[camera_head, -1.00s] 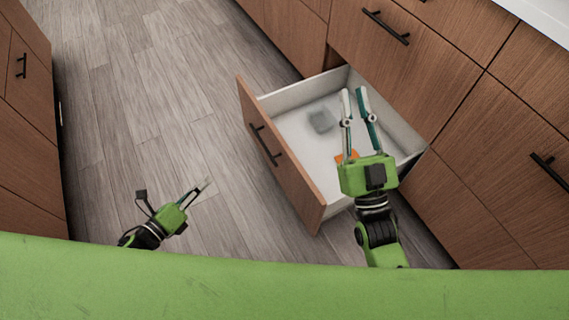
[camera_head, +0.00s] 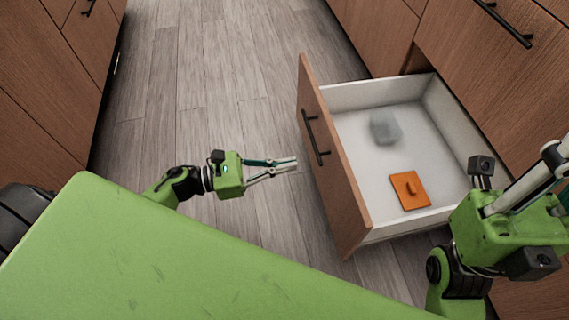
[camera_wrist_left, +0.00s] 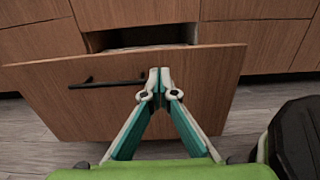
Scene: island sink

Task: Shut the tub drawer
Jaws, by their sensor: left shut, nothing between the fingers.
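The tub drawer (camera_head: 338,200) is pulled out from the lower cabinets in the head view, with its wooden front and black bar handle (camera_head: 315,138) facing left. My left gripper (camera_head: 296,162) is shut and empty, pointing at the drawer front near the handle. In the left wrist view its closed tips (camera_wrist_left: 160,76) overlap the drawer front (camera_wrist_left: 205,85), right of the handle (camera_wrist_left: 107,84). I cannot tell whether they touch it. My right gripper (camera_head: 560,165) is at the right edge, over the drawer's near right side; its fingertips are partly cut off.
In the drawer lie an orange lid-like piece (camera_head: 409,190) and a translucent grey container (camera_head: 384,127). Wooden cabinets (camera_head: 378,35) stand behind the drawer, and other cabinets (camera_head: 40,75) stand at the left. The wood floor (camera_head: 205,90) between them is clear.

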